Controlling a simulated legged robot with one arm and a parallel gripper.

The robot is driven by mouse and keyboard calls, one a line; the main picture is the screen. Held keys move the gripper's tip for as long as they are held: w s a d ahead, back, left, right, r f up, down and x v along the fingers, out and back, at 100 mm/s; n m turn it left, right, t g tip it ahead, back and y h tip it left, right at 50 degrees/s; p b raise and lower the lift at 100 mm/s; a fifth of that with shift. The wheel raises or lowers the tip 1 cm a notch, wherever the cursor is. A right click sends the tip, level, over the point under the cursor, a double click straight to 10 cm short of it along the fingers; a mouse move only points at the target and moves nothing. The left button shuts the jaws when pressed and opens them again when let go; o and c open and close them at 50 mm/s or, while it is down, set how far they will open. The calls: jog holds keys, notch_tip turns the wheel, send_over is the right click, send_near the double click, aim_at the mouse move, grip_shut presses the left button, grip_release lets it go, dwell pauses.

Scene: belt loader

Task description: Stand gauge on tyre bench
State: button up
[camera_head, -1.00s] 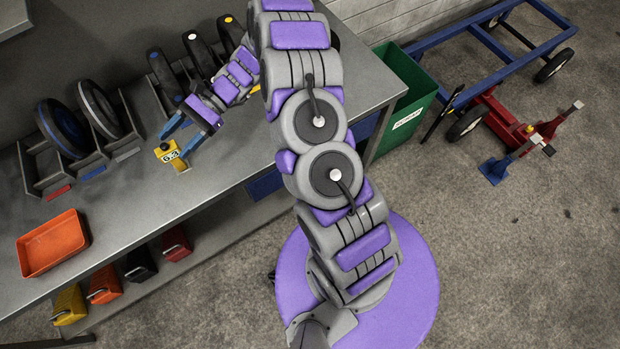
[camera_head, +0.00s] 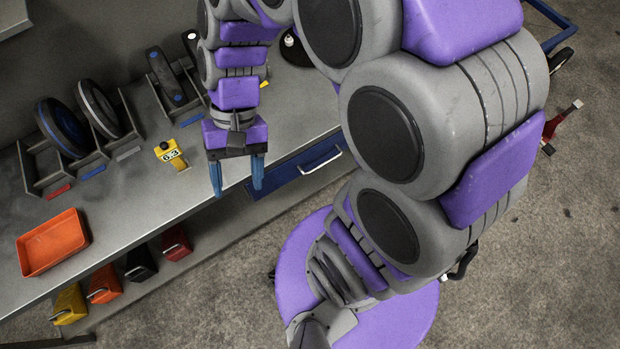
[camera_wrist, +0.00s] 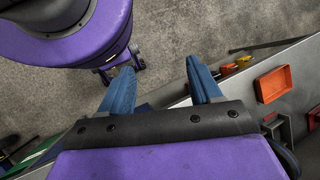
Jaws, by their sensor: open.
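I cannot make out the gauge in the wrist view.
An orange tray (camera_head: 52,244) lies at the bench's left. Tyres (camera_head: 64,128) stand in a rack behind. Several coloured bins (camera_head: 140,263) sit on the lower shelf. A blue drawer (camera_head: 290,178) with a handle is under the bench. My arm hides much of the right side.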

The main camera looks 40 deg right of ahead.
jog(key=s+d+n+t+h, duration=0.2)
jog(key=s+d+t+h, duration=0.1)
jog(key=s+d, duration=0.5)
jog(key=shift+s+d+r+h, duration=0.4)
jog(key=shift+d+r+h, duration=0.05)
jog(key=shift+d+h, duration=0.35)
jog(key=shift+f+b, duration=0.3)
